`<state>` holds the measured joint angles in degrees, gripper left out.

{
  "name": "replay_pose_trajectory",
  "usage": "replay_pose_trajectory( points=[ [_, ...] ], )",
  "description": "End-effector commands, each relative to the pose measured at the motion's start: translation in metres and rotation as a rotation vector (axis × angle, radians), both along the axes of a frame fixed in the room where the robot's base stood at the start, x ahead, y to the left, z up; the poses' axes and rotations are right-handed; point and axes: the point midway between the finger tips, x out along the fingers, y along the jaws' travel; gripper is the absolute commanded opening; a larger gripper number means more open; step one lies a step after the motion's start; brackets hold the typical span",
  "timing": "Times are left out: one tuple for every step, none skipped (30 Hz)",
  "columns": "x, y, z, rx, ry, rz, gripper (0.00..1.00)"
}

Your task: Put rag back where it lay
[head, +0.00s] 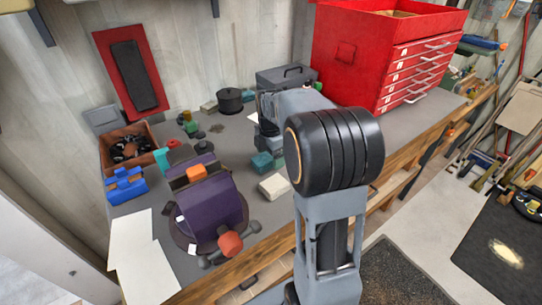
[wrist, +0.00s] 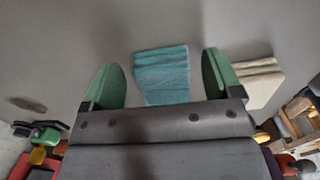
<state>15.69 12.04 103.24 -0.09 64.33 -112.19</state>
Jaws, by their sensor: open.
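A teal folded rag (wrist: 162,75) lies flat on the grey bench top, framed between the green fingers of my gripper (wrist: 160,68) in the wrist view. The jaws are wide apart, with a gap on each side of the rag. The rag's near edge is hidden by the gripper body. In the head view the teal rag (head: 262,162) lies on the bench just left of my arm. A cream folded cloth (head: 274,187) lies beside it, nearer the front edge; it also shows right of the right finger in the wrist view (wrist: 262,82). My arm hides most of the gripper in the head view.
A red tool chest (head: 345,60) stands at the bench's back right. A purple machine (head: 210,210) with an orange knob stands at front left. A brown box (head: 128,150), a blue item (head: 125,186) and white sheets (head: 135,255) are further left. Bare bench lies between.

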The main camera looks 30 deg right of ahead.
Motion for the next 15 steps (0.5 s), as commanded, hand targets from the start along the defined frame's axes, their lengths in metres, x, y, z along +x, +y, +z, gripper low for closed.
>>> replay_pose_trajectory(
  points=[
    [0.001,0.0,0.008,-0.001,-0.005,0.0,0.84],
    [0.001,0.0,0.013,-0.002,-0.004,0.0,0.84],
    [0.001,0.0,0.021,-0.001,-0.005,0.0,0.84],
    [0.0,0.0,0.027,-0.001,-0.005,0.0,0.84],
    [0.001,0.0,0.033,-0.001,-0.005,0.0,0.84],
    [0.001,0.0,0.041,-0.001,-0.005,0.0,0.84],
    [0.0,0.0,0.047,-0.001,-0.005,0.0,0.84],
    [0.0,0.0,0.053,-0.001,-0.005,0.0,0.84],
    [0.0,0.0,0.061,-0.002,-0.004,0.0,0.84],
    [0.0,0.0,0.066,-0.002,-0.004,0.0,0.84],
    [0.0,0.0,0.071,-0.001,-0.003,0.0,0.84],
    [0.0,0.0,0.078,-0.002,-0.004,0.0,0.84],
    [0.0,0.0,0.082,-0.001,-0.003,0.0,0.84],
    [0.0,0.0,0.087,-0.001,-0.004,0.0,0.84],
    [0.0,0.0,0.092,-0.001,-0.002,0.0,0.84]
  ],
)
